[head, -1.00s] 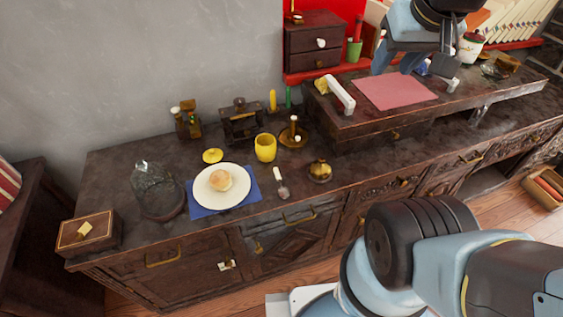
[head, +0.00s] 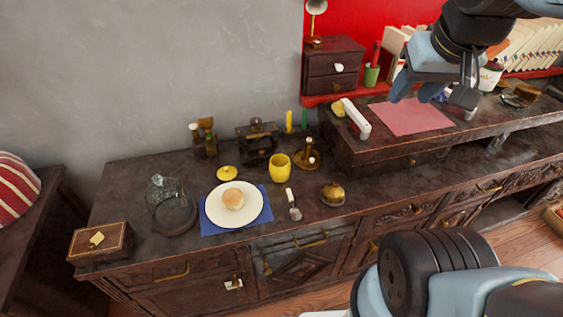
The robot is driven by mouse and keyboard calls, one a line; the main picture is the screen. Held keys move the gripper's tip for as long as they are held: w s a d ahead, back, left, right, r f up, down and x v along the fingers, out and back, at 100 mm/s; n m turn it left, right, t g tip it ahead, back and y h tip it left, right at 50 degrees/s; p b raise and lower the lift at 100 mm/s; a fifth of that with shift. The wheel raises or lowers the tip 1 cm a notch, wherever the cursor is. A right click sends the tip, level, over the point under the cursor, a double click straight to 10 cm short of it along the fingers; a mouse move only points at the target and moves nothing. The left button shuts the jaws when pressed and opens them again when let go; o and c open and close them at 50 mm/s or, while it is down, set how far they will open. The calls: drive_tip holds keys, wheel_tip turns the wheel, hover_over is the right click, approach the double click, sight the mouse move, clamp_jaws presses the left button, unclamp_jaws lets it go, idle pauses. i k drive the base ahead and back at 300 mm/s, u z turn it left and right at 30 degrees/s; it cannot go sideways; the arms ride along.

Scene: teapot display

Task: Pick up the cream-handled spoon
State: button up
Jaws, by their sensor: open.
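The cream-handled spoon (head: 291,203) lies on the dark sideboard, just right of the blue mat. Its pale handle points to the back and its metal end to the front. My gripper (head: 433,97) is open and empty. It hangs at the upper right, over or in front of the raised shelf with the pink mat, well apart from the spoon.
A white plate (head: 211,212) with a bun (head: 234,199) lies on the blue mat (head: 265,212). A yellow cup (head: 279,168), a candle holder (head: 307,157) and a small brass pot (head: 332,194) stand near the spoon. The raised shelf (head: 369,155) bears a pink mat (head: 412,117).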

sight(294, 213)
drive_tip(key=u, duration=0.75)
drive_tip(key=k, duration=1.1)
drive_tip(key=z, duration=0.8)
drive_tip(key=i, duration=1)
drive_tip(key=u, duration=0.05)
